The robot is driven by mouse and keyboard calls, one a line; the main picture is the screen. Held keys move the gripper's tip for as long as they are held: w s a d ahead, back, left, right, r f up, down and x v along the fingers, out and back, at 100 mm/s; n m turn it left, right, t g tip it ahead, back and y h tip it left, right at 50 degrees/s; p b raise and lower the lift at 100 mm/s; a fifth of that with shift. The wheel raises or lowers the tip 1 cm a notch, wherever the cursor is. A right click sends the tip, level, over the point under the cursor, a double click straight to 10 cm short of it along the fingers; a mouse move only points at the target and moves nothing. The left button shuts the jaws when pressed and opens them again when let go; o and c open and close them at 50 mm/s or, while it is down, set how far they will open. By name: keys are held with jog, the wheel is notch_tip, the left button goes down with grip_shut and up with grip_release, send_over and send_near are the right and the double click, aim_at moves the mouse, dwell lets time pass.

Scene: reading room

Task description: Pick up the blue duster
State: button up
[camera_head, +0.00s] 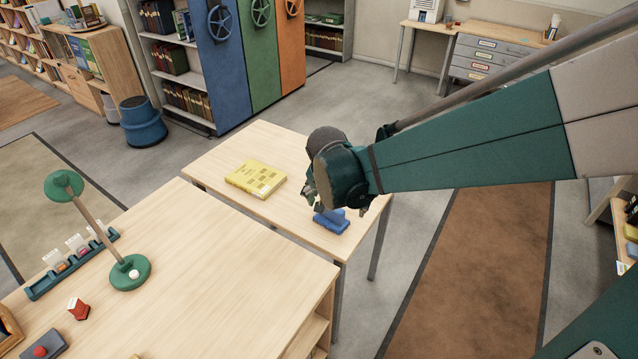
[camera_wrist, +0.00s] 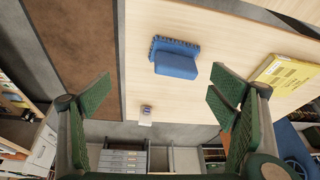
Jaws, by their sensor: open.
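The blue duster (camera_head: 333,221) lies near the right front edge of the light wooden table (camera_head: 222,158), its raised part partly hidden by my gripper in the head view. In the wrist view the blue duster (camera_wrist: 175,58) shows whole, with a bristled side edge, ahead of the fingers and apart from them. My gripper (camera_head: 338,207) is above and close to the duster in the head view. Its green fingers also show in the wrist view (camera_wrist: 160,110), spread wide with nothing between them.
A yellow book (camera_head: 256,179) lies on the same table, left of the duster. A small grey-blue item (camera_wrist: 146,110) shows near the table edge.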

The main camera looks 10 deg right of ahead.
jog(key=m+h+p, duration=0.1)
jog(key=m+p, duration=0.1)
send_over(332, 215)
jog(key=s+a, duration=0.1)
jog(key=a, duration=0.1)
notch_tip(332, 215, down, 4)
jog(key=shift+w+f+m+g+p, duration=0.15)
jog(key=shift+w+f+g, duration=0.1)
jog(key=shift+f, duration=0.3)
jog(key=shift+w+f+m+g+p, duration=0.15)
jog(key=shift+f+g, duration=0.1)
jog(key=shift+f, duration=0.25)
jog(key=shift+x, duration=1.25)
jog(key=shift+f+b, duration=0.1)
jog(key=shift+b, duration=0.2)
jog(key=shift+b+x, duration=0.65)
jog(key=shift+x, duration=1.85)
jog(key=shift+d, duration=0.2)
jog(key=shift+c, duration=0.7)
jog(key=c, duration=0.8)
